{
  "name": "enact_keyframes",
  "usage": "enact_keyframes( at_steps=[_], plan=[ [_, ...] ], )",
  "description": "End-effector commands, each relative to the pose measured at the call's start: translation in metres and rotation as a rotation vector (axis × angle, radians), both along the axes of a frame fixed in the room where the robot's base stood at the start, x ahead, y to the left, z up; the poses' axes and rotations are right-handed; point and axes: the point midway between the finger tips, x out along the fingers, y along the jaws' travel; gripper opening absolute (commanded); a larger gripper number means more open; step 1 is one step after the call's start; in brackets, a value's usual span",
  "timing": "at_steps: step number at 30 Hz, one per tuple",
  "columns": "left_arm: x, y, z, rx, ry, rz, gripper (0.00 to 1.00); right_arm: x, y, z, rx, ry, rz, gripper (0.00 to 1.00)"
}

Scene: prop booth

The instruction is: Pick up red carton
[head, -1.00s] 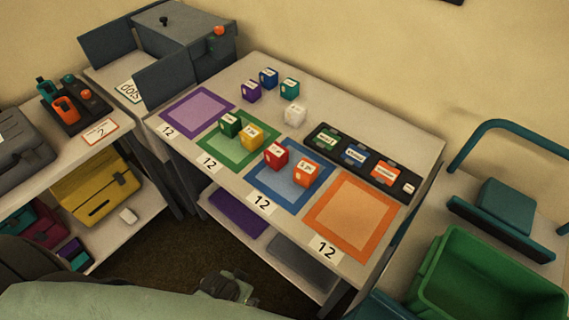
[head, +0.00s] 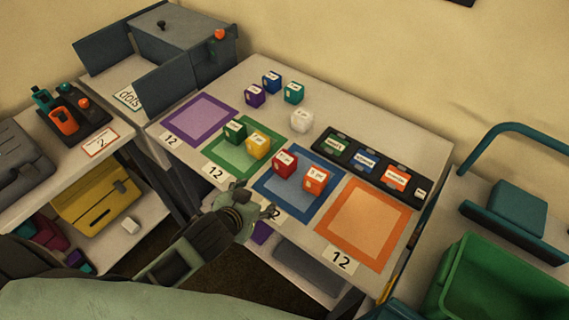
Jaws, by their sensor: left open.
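The red carton (head: 284,163) is a small red box with a white label on top. It stands on the blue-framed mat (head: 272,188) on the table, beside an orange carton (head: 315,179). My left gripper (head: 254,199) is open and empty at the table's front edge. It is below and to the left of the red carton in the picture, apart from it, and covers part of the number card of the blue mat. My right gripper is not in view.
A yellow carton (head: 258,146) and a green carton (head: 235,131) stand on the green mat (head: 221,152), left of the red carton. A black tray (head: 408,192) lies at right. The orange mat (head: 357,222) is empty.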

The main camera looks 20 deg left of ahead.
Motion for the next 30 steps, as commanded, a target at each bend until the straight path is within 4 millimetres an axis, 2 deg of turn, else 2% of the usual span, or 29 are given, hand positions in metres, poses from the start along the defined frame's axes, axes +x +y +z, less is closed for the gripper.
enact_keyframes(
  at_steps=[3, 10, 18, 30],
  plan=[
    [0.033, -0.001, 0.007, -0.021, -0.118, -0.047, 0.64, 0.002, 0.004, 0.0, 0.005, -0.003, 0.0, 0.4],
    [0.081, 0.001, 0.014, -0.101, -0.29, -0.197, 0.64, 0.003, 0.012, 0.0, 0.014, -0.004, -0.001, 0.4],
    [0.097, 0.004, 0.01, -0.166, -0.322, -0.292, 0.64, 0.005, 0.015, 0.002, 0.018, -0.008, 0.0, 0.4],
    [0.133, -0.019, -0.004, -0.17, -0.322, -0.291, 0.64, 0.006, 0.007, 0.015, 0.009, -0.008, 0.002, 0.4]
  ],
)
